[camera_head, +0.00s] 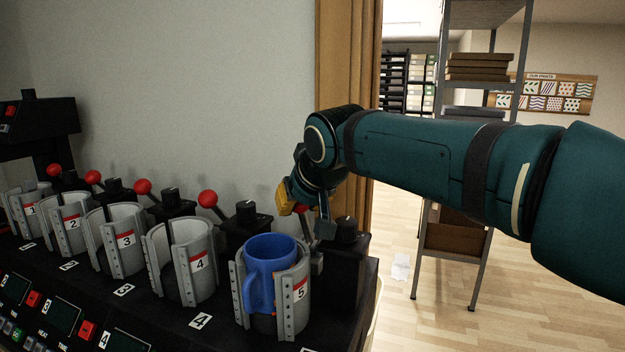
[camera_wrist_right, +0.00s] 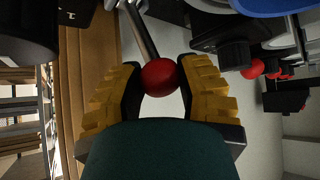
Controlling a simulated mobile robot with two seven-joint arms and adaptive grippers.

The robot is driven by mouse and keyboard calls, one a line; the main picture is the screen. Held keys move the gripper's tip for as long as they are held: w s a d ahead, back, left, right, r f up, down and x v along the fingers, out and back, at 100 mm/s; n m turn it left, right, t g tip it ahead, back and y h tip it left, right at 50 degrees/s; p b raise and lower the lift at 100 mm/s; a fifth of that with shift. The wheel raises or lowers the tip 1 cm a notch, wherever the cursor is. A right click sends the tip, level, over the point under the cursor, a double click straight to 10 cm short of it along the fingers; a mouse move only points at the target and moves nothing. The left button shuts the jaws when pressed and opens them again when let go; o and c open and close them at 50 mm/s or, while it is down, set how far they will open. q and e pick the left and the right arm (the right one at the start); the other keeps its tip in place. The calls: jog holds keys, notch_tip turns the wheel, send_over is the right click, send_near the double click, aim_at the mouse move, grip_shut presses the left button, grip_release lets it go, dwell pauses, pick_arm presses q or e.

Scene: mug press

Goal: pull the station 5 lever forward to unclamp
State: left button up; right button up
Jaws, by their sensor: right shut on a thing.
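The station 5 clamp (camera_head: 293,308) is a grey split cylinder with a red "5" label at the right end of the press. A blue mug (camera_head: 270,262) stands upright inside it, its handle to the left. The station 5 lever has a red ball knob (camera_wrist_right: 160,77) on a metal rod (camera_wrist_right: 140,30). My right gripper (camera_wrist_right: 161,80) has its yellow fingers shut on the knob, one on each side. In the head view my right gripper (camera_head: 298,198) is behind and above the mug and hides most of the lever. My left gripper is not in view.
Stations 1 to 4 stand in a row to the left, with empty clamps such as the station 4 clamp (camera_head: 190,270). Their red-knobbed levers, such as the station 4 lever (camera_head: 208,199), stand behind them. A wall is behind the press; a metal shelf (camera_head: 475,150) stands at right.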

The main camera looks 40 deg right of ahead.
jog(key=o, duration=0.9)
jog(key=shift+c, duration=0.2)
jog(key=shift+s+a+r+p, duration=0.1)
jog(key=shift+s+r+p, duration=0.1)
jog(key=shift+r+p, duration=0.75)
jog(key=shift+s+a+r+p, duration=0.1)
jog(key=shift+s+r+p, duration=0.15)
jog(key=shift+r+p, duration=0.7)
jog(key=shift+s+r+p, duration=0.2)
jog(key=shift+r+p, duration=0.25)
jog(key=shift+r, duration=0.95)
jog(key=shift+f, duration=0.1)
jog(key=p+v, duration=0.2)
jog(key=v, duration=0.4)
